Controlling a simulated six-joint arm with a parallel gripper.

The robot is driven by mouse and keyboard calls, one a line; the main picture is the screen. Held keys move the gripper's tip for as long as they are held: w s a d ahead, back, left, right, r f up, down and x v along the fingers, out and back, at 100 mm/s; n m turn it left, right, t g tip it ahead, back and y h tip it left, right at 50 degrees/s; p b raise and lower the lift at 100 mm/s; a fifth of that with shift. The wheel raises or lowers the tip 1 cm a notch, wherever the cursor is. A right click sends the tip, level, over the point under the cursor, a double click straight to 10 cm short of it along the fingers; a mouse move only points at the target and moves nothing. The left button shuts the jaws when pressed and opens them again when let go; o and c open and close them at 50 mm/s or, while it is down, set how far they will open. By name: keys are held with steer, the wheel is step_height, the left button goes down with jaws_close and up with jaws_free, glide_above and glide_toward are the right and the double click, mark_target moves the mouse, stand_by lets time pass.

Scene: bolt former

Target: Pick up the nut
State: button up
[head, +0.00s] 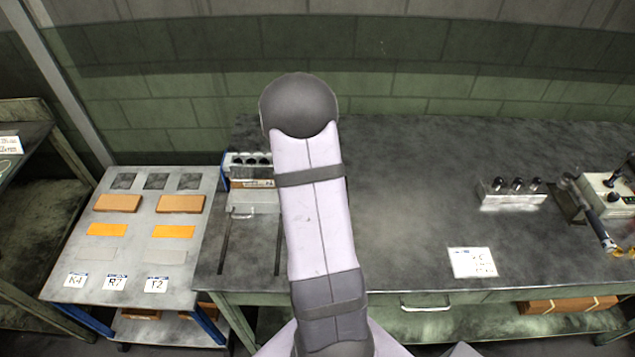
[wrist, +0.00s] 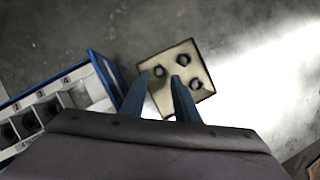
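In the wrist view, a pale square plate (wrist: 174,97) lies on the dark bench top. It carries three small dark rings, which look like nuts: the left one (wrist: 159,72), the upper one (wrist: 183,60) and the right one (wrist: 196,84). My gripper (wrist: 160,76) reaches over the plate's near edge with two blue-grey fingers apart. Nothing is held between them. The left ring shows in the gap by the fingertips; I cannot tell their height above it. In the head view my arm hides the gripper and the plate.
A blue-edged rack with numbered compartments (wrist: 103,88) stands close left of my gripper; it also shows in the head view (head: 237,158). A pale block with dark-topped pegs (head: 514,203) and a white label sheet (head: 472,262) are at right. The middle bench is clear.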

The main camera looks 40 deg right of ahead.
steer(key=shift+x, duration=1.7)
steer(key=shift+r, duration=0.1)
jaws_close()
steer(key=shift+r, duration=0.15)
step_height(320, 180, up, 10)
steer(key=shift+f, duration=0.2)
